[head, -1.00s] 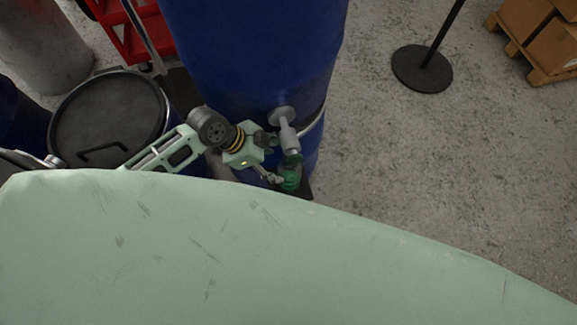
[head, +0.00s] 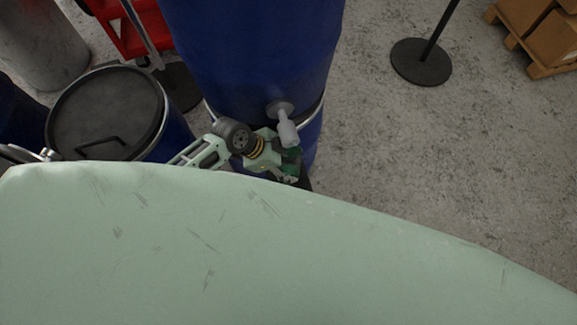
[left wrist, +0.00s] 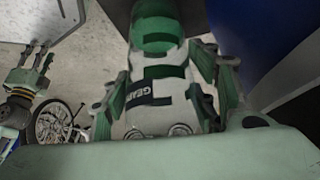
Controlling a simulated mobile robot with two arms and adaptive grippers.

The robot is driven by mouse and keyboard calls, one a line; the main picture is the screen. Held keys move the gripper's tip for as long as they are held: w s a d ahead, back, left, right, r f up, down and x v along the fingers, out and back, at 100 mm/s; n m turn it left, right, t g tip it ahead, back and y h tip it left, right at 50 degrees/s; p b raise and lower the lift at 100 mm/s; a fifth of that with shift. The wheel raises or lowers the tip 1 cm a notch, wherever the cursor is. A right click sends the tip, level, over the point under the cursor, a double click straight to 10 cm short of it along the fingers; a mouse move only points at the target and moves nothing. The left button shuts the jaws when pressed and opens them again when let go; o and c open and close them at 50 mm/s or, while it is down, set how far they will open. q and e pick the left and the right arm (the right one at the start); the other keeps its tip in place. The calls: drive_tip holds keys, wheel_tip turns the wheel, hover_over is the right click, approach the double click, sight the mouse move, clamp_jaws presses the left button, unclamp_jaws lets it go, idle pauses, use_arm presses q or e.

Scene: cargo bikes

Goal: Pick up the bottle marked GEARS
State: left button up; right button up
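The bottle marked GEARS (left wrist: 158,72) shows in the left wrist view, pale with green bands and a green top. Its dark label with the letters GEARS faces the camera. My left gripper (left wrist: 160,88) has one finger on each side of it. I cannot tell whether the fingers press on it. In the head view my left gripper (head: 287,176) is at a green object beside the tall blue drum, mostly hidden by the gripper and a pale spout. My right gripper (left wrist: 36,58) shows at the left of the left wrist view, fingers apart and empty.
The tall blue drum (head: 250,55) stands close behind my left gripper, with a pale grey spout (head: 287,128) above it. A lidded drum (head: 105,115) stands left. A post base (head: 421,62) and boxes on a pallet (head: 550,35) are at right. The floor between is clear.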

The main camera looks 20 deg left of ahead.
use_arm(q)
drive_tip(key=c, duration=0.9)
drive_tip(key=shift+o, duration=0.2)
